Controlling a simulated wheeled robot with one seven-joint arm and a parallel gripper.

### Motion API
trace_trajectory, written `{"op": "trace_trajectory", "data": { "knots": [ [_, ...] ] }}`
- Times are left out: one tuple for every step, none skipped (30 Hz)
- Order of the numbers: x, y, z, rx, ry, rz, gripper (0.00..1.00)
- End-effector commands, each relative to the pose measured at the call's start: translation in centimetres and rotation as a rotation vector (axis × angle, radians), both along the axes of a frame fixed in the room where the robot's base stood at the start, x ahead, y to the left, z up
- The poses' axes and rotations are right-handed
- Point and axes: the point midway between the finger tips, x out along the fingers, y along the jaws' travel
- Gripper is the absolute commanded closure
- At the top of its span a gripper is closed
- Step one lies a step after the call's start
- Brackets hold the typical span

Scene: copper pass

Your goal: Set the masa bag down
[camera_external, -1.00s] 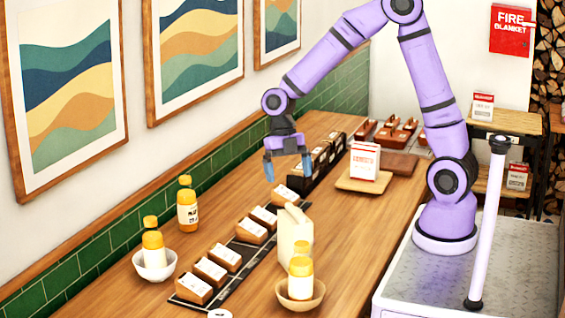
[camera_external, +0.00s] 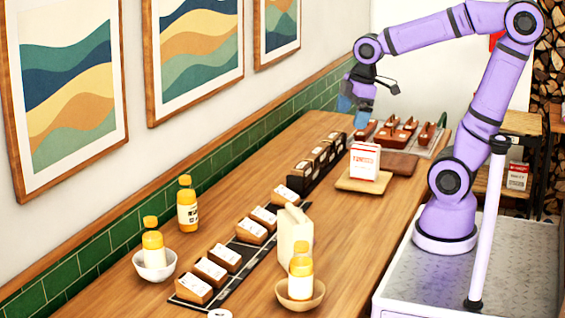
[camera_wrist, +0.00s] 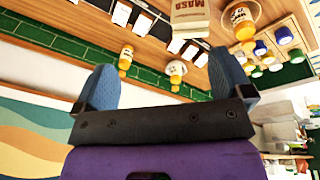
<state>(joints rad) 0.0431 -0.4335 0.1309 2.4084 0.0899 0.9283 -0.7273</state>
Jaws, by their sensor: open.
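The masa bag (camera_external: 294,232) is a cream paper bag with a folded top. It stands upright on the wooden counter, just behind a yellow bottle (camera_external: 301,276) in a wooden bowl. In the wrist view the bag (camera_wrist: 190,18) shows at the top with "MASA" on its front, partly cut off by the picture's edge. My gripper (camera_external: 356,112) is open and raised above the far part of the counter, well away from the bag. In the wrist view its two blue fingers (camera_wrist: 163,78) are spread with nothing between them.
A red-and-white package (camera_external: 365,162) stands on a wooden board. A row of dark boxes (camera_external: 317,166) lies along the counter's far wall side. Labelled blocks sit on a dark strip (camera_external: 238,262). A bottle stands in a white bowl (camera_external: 155,265); another (camera_external: 187,205) stands near the tiles.

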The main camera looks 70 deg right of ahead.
Motion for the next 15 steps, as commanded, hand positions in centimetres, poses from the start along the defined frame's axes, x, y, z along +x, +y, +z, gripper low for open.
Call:
{"op": "trace_trajectory", "data": {
  "knots": [
    [-1.3, -0.6, 0.7, 0.019, -0.037, -0.099, 0.02],
    [-2.0, -1.0, 1.0, 0.032, -0.054, -0.163, 0.02],
    [-2.9, -1.5, 1.3, 0.053, -0.076, -0.244, 0.02],
    [-3.5, -1.8, 1.5, 0.069, -0.094, -0.304, 0.02],
    [-4.1, -2.1, 1.7, 0.087, -0.109, -0.361, 0.02],
    [-4.9, -2.5, 1.9, 0.11, -0.129, -0.429, 0.02],
    [-5.4, -2.7, 2.0, 0.127, -0.142, -0.478, 0.02],
    [-5.9, -3.0, 2.1, 0.143, -0.153, -0.522, 0.02],
    [-6.4, -3.3, 2.2, 0.164, -0.167, -0.574, 0.02],
    [-6.8, -3.4, 2.2, 0.177, -0.175, -0.607, 0.02],
    [-7.1, -3.6, 2.3, 0.19, -0.182, -0.636, 0.02],
    [-7.4, -3.8, 2.3, 0.204, -0.19, -0.669, 0.02],
    [-7.6, -3.9, 2.3, 0.212, -0.195, -0.688, 0.02],
    [-7.7, -3.9, 2.3, 0.219, -0.197, -0.704, 0.02],
    [-7.9, -4.0, 2.3, 0.224, -0.2, -0.717, 0.02]
  ]
}}
